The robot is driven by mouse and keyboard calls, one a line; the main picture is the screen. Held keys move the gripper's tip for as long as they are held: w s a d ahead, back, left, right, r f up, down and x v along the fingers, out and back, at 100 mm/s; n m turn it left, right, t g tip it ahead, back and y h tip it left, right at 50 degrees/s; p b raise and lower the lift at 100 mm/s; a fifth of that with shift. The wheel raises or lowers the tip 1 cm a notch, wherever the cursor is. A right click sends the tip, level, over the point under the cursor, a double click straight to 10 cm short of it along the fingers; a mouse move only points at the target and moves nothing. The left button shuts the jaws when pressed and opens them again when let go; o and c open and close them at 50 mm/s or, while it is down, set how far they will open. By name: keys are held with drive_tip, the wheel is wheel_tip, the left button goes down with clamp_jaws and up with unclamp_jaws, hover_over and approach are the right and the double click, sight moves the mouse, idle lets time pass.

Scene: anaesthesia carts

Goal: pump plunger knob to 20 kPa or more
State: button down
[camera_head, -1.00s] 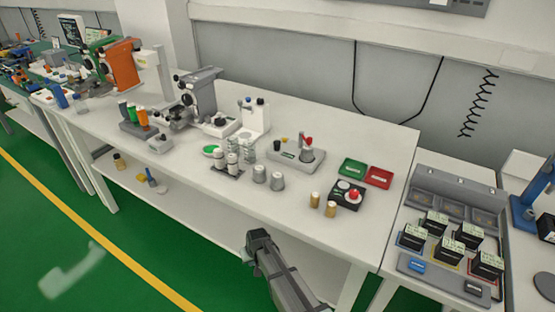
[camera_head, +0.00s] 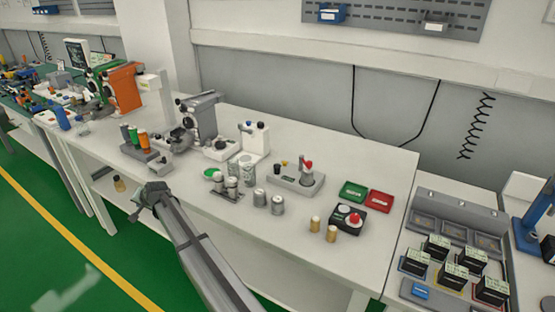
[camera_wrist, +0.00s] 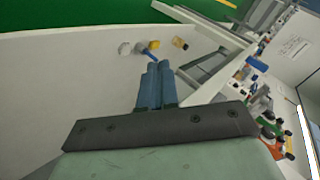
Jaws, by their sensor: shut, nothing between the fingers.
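A grey base plate (camera_head: 285,180) stands on the white bench, carrying an upright grey cylinder topped by a red knob (camera_head: 308,164). This looks like the pump and its plunger knob, but I cannot be sure. Any pressure reading is too small to tell. My gripper (camera_head: 146,200) is in front of the bench's front edge, well left of the red knob and apart from it. In the wrist view my gripper's blue-grey fingers (camera_wrist: 156,72) are together, with nothing between them. The red knob cannot be made out in that view.
Metal cylinders (camera_head: 269,201), brass cylinders (camera_head: 323,229) and a black box with a red button (camera_head: 349,219) stand near the front edge. Green (camera_head: 354,190) and red (camera_head: 380,201) trays lie at right. A grey microscope-like device (camera_head: 200,115) stands left. The shelf below holds small items.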

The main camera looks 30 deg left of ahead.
drive_tip(key=w+a+r+y, duration=0.1)
drive_tip(key=w+r, duration=0.2)
drive_tip(key=r, duration=1.1)
wheel_tip(320, 180, up, 14)
drive_tip(key=m+h, duration=0.5)
drive_tip(key=h, duration=0.6)
hover_over(277, 165)
drive_tip(key=shift+s+d+g, duration=0.1)
drive_tip(key=shift+d+g, duration=0.1)
drive_tip(key=shift+g, duration=0.1)
wheel_tip(277, 165, down, 14)
drive_tip(key=shift+r, duration=0.1)
